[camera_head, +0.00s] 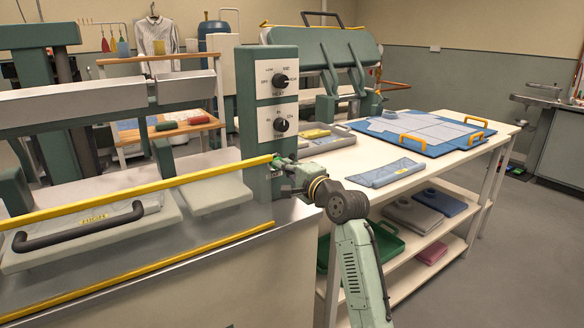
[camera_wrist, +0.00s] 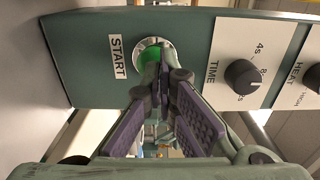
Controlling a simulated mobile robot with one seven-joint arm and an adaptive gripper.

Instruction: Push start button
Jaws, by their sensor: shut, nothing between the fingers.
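The green start button (camera_wrist: 150,60) sits in a pale metal ring on a dark green control panel (camera_wrist: 85,55), beside a white START label (camera_wrist: 118,57) in the wrist view. My gripper (camera_wrist: 163,72) is shut and empty, and its fingertips overlap the button's right edge in that view. I cannot tell whether they touch it. In the head view my gripper (camera_head: 280,162) is at the lower part of the control panel (camera_head: 248,150), with only a bit of green showing at its tip.
A TIME dial (camera_wrist: 242,76) and a HEAT dial (camera_wrist: 313,77) are on the same panel. A yellow-edged press (camera_head: 90,210) with a black handle (camera_head: 78,228) stands left. A white table (camera_head: 350,160) with folded cloth (camera_head: 385,172) is right.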

